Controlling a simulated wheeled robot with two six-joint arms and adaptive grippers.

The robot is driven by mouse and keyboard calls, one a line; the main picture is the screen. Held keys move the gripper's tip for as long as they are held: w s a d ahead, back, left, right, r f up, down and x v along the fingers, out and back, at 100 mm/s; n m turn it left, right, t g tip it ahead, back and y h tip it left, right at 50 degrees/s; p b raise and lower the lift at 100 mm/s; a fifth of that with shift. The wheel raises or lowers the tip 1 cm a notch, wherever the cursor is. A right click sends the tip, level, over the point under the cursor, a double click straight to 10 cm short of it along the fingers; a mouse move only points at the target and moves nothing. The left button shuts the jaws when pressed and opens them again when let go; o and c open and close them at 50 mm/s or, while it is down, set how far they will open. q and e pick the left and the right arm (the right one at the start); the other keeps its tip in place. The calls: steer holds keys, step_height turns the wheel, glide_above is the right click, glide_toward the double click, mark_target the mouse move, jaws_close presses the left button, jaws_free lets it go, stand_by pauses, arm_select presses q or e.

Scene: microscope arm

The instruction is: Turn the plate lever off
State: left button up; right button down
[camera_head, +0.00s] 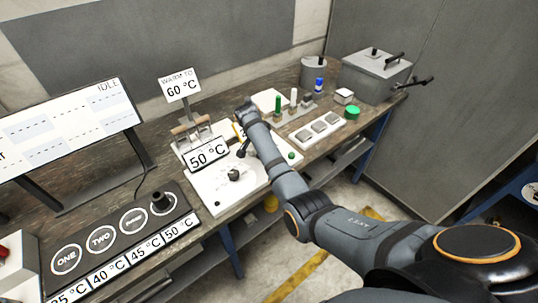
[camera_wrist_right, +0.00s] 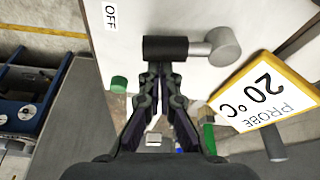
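The plate lever has a black handle (camera_wrist_right: 165,48) on a short grey arm leading to a grey round pivot (camera_wrist_right: 221,47). It sits on a white panel beside an OFF label (camera_wrist_right: 110,15), and the handle also shows as a dark piece by my arm in the head view (camera_head: 243,151). My right gripper (camera_wrist_right: 163,72) has its fingers close together, tips at the handle's near edge. The handle is not visibly between them; whether they touch it I cannot tell. In the head view my arm hides part of the white unit (camera_head: 214,197). My left gripper is not in view.
A yellow-edged probe sign (camera_wrist_right: 268,94) reading 20 °C stands close right of my gripper. A 50 °C sign (camera_head: 207,154) and a small dark piece (camera_head: 234,174) are on or by the unit.

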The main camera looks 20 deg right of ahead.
steer(key=shift+a+m, duration=0.2)
steer(key=shift+m, duration=0.2)
steer(key=shift+f+m+p, duration=0.15)
steer(key=shift+m+p, duration=0.15)
steer(key=shift+p, duration=0.05)
steer(key=shift+s+a, duration=0.15)
steer(key=shift+s, duration=0.05)
steer(key=shift+s+a, duration=0.1)
steer(key=shift+a, duration=0.05)
